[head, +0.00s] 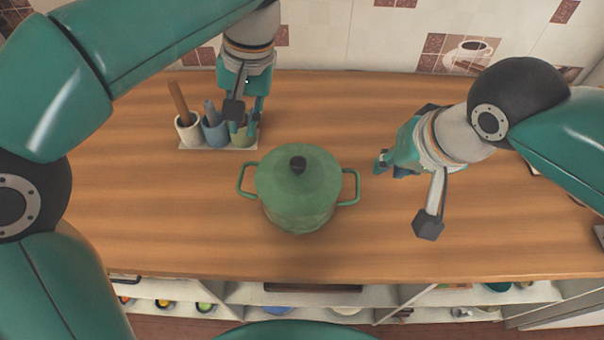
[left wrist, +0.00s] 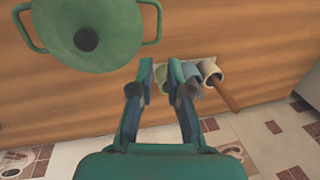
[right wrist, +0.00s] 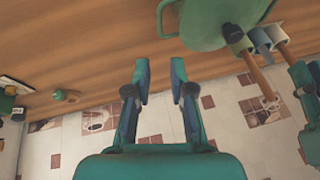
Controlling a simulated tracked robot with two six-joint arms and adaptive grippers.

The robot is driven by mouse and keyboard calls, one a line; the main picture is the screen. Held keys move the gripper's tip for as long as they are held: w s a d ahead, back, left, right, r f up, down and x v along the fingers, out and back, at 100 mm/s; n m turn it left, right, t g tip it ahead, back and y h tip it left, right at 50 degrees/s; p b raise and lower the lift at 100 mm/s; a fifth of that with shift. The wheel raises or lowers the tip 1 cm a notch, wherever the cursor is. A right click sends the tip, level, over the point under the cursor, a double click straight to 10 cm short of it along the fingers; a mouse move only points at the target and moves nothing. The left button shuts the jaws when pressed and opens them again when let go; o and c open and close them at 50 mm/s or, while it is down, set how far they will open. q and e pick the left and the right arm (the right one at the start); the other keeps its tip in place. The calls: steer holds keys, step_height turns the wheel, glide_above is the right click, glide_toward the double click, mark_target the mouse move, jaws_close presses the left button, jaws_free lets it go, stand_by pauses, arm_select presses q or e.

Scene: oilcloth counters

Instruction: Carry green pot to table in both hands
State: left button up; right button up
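The green pot (head: 298,195) stands upright on the wooden counter (head: 160,230), with its lid on and a dark knob on top. Its two loop handles stick out left (head: 246,180) and right (head: 350,188). It also shows in the left wrist view (left wrist: 100,40) and, partly cut off, in the right wrist view (right wrist: 215,20). My left gripper (head: 247,110) is above the cup tray, behind and left of the pot, apart from it; its fingers (left wrist: 160,78) are open and empty. My right gripper (head: 400,190) is right of the pot's right handle, apart from it; its fingers (right wrist: 159,75) are open and empty.
A tray (head: 190,148) with several cups, one a white cup (head: 188,130) holding a wooden handle, stands behind and left of the pot, under my left gripper. A tiled wall (head: 400,40) closes the back. Shelves (head: 255,296) lie below the front edge. The counter's front left is clear.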

mark_target(241, 173)
arm_select(q)
steer(key=shift+w, duration=0.25)
arm_select(e)
steer(key=shift+w, duration=0.2)
arm_select(q)
steer(key=shift+s, duration=0.1)
